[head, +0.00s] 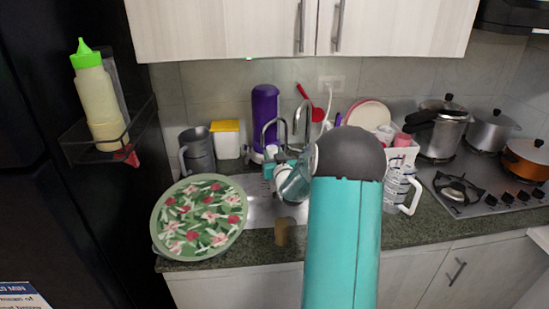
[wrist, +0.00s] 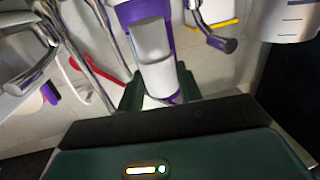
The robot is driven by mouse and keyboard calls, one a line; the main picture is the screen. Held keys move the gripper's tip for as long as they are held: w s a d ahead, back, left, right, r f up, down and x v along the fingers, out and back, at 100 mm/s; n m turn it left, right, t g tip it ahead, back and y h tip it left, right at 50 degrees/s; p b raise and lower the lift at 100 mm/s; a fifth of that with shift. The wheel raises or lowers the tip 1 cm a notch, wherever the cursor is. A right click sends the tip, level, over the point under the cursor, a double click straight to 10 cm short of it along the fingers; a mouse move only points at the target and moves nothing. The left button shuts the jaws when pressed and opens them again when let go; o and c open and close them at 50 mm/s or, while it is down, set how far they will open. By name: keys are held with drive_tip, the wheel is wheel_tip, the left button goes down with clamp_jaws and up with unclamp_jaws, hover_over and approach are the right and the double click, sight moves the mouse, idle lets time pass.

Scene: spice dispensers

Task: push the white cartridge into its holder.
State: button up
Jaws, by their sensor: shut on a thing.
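The purple holder (head: 265,112) stands upright at the back of the counter, behind the sink. It also shows in the wrist view (wrist: 128,14), at the top middle. The white cartridge (wrist: 158,76) is at the holder's front, with purple edges beside it; how deep it sits I cannot tell. In the head view only a small white part (head: 272,149) shows above my fingers. My gripper (head: 274,164) is at the holder's lower front. In the wrist view its dark green fingers (wrist: 160,92) are on either side of the white cartridge, shut on it.
Chrome faucets (head: 298,125) stand just right of the holder, close to my gripper. A white tub with a yellow lid (head: 227,140) and a grey jug (head: 197,152) stand left. A floral plate (head: 200,216) lies at the front left. A measuring jug (head: 400,186) is right.

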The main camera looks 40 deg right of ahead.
drive_tip(key=shift+w+d+f, duration=0.2)
drive_tip(key=shift+w+d, duration=0.15)
drive_tip(key=shift+w, duration=0.15)
drive_tip(key=shift+w+d+f, duration=0.2)
drive_tip(key=shift+w+d, duration=0.15)
drive_tip(key=shift+w, duration=0.15)
drive_tip(key=shift+s+d+x, duration=0.1)
drive_tip(key=shift+d+x, duration=0.05)
drive_tip(key=shift+x, duration=1)
drive_tip(key=shift+s+d+x, duration=0.1)
drive_tip(key=shift+d+x, duration=0.05)
drive_tip(key=shift+x, duration=1)
drive_tip(key=shift+d+x, duration=0.15)
drive_tip(key=shift+x, duration=1)
drive_tip(key=shift+s+f, duration=0.1)
drive_tip(key=shift+f, duration=0.75)
drive_tip(key=shift+r, duration=0.7)
drive_tip(key=shift+f, duration=0.85)
drive_tip(key=shift+r, duration=0.2)
drive_tip(key=shift+r, duration=0.25)
drive_tip(key=shift+f, duration=0.45)
